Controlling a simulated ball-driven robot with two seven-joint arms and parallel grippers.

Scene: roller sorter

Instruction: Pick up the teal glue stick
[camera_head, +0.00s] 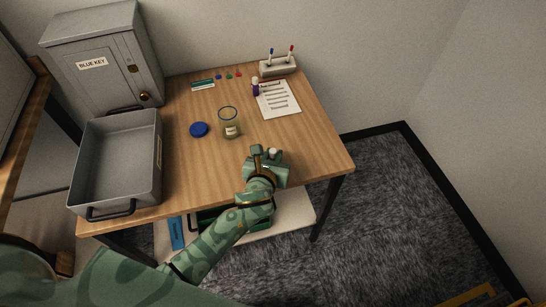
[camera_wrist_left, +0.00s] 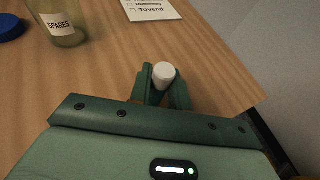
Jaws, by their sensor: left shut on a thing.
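My left gripper (camera_head: 266,155) is over the front right part of the table, its jaws shut on a small upright thing with a white cap. In the left wrist view the white cap (camera_wrist_left: 164,74) sticks up between the fingers of the left gripper (camera_wrist_left: 162,92). The fingers hide the body below it, so the teal of the glue stick does not show. I cannot tell whether its foot touches the table. My right gripper is not in view.
On the wooden table (camera_head: 190,165) stand a glass jar (camera_head: 229,128), a blue lid (camera_head: 199,130), a purple stick (camera_head: 255,89), a paper sheet (camera_head: 279,101) and a pen holder (camera_head: 277,68). A grey tray (camera_head: 158,160) and cabinet (camera_head: 100,60) are at left.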

